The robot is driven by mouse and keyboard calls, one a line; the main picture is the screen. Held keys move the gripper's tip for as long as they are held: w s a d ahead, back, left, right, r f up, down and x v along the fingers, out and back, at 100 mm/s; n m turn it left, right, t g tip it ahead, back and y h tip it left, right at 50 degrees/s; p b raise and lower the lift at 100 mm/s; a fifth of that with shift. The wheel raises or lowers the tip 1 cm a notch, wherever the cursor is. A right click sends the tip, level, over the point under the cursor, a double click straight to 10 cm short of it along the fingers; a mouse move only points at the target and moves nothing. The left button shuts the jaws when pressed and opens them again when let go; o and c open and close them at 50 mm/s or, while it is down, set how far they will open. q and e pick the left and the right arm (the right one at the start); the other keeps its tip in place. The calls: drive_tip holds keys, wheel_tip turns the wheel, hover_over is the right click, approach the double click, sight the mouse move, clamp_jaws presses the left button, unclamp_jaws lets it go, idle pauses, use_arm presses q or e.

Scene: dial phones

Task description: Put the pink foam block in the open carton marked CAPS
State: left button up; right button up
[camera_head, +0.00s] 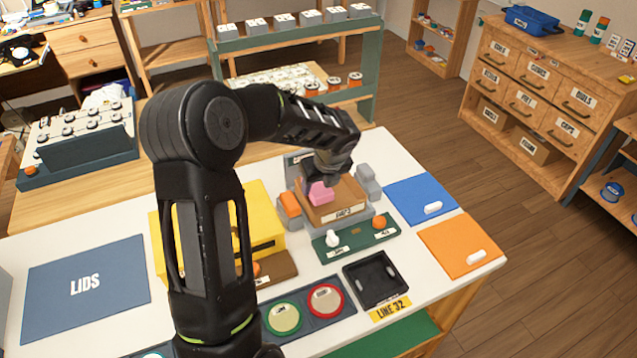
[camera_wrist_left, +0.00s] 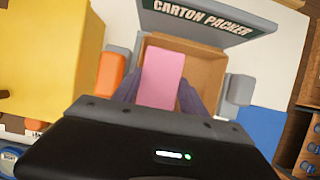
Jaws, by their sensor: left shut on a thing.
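The pink foam block (camera_head: 320,192) is between the fingers of my left gripper (camera_head: 322,182), which is shut on it. In the left wrist view the pink block (camera_wrist_left: 163,78) stands out in front of the fingers, over the open carton (camera_wrist_left: 205,68). The brown carton marked CAPS (camera_head: 345,203) sits on the grey carton packer, with its label on the front face. The block is at the carton's opening; I cannot tell how far inside it is. My right gripper is in neither view.
An orange block (camera_head: 289,204) and a yellow box (camera_head: 262,215) stand left of the carton, grey blocks (camera_head: 367,182) right of it. A green panel (camera_head: 357,237) with a white knob and an orange button lies in front. Blue (camera_head: 408,192) and orange (camera_head: 450,240) mats lie to the right.

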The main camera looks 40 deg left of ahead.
use_arm(q)
drive_tip(key=o, duration=1.3)
drive_tip(key=shift+r, duration=0.2)
drive_tip(key=shift+r+p, duration=0.25)
drive_tip(key=shift+p, duration=0.05)
drive_tip(key=v, duration=1.2)
drive_tip(key=shift+r+b, duration=0.2)
drive_tip(key=shift+b, duration=0.2)
